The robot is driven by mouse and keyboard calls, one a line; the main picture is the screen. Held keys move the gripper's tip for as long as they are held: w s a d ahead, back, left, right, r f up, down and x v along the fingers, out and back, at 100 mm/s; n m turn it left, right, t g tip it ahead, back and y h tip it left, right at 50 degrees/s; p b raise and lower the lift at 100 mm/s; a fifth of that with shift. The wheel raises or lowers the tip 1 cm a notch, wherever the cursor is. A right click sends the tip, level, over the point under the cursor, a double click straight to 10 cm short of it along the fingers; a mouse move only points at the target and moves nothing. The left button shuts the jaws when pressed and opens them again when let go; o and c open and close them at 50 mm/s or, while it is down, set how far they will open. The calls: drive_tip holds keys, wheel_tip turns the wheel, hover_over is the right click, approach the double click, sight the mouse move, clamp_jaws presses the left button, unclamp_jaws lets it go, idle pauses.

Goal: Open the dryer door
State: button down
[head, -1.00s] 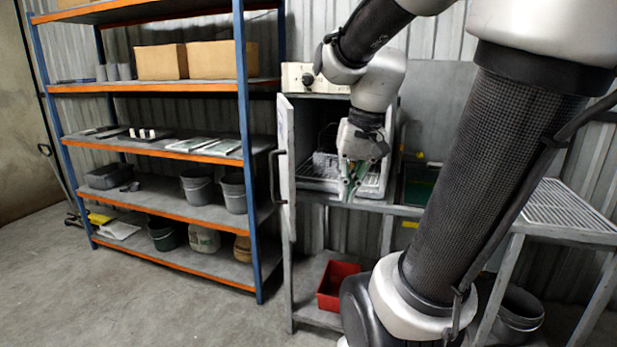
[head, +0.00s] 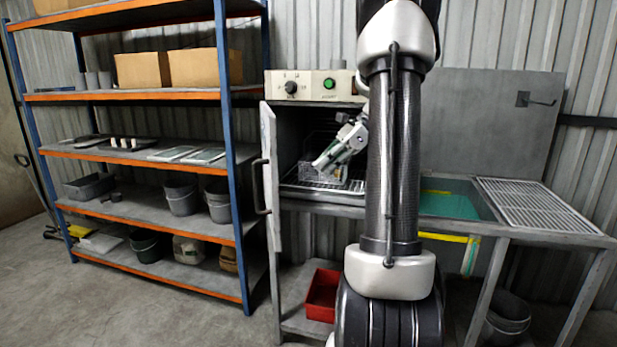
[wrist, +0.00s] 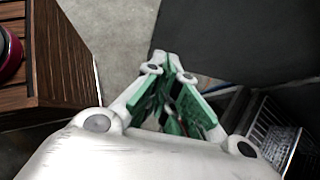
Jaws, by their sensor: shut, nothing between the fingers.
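The dryer (head: 320,75) is a grey cabinet with a cream control panel, a black dial and a green button. Its door (head: 270,160) stands swung wide open at the left, seen nearly edge on, with a dark bar handle (head: 260,187) on its outer face. Inside the dark opening a wire basket (head: 312,172) sits on a rack. My gripper (head: 320,163) is at the opening, pointing left and down towards the door side, apart from the handle. In the wrist view its green-padded fingers (wrist: 167,60) meet at the tips and hold nothing. My arm hides the dryer's right side.
A shelf unit (head: 150,154) with orange beams stands close left of the door. A red bin (head: 322,296) lies below the dryer. A worktable with a white grate (head: 535,205) is at the right. Floor (head: 120,310) in front is clear.

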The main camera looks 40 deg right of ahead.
drive_tip(key=w+a+r+x, duration=0.1)
drive_tip(key=r+x, duration=0.1)
drive_tip(key=x, duration=1)
drive_tip(key=shift+a, duration=0.35)
drive_tip(key=shift+s+a+r, duration=0.1)
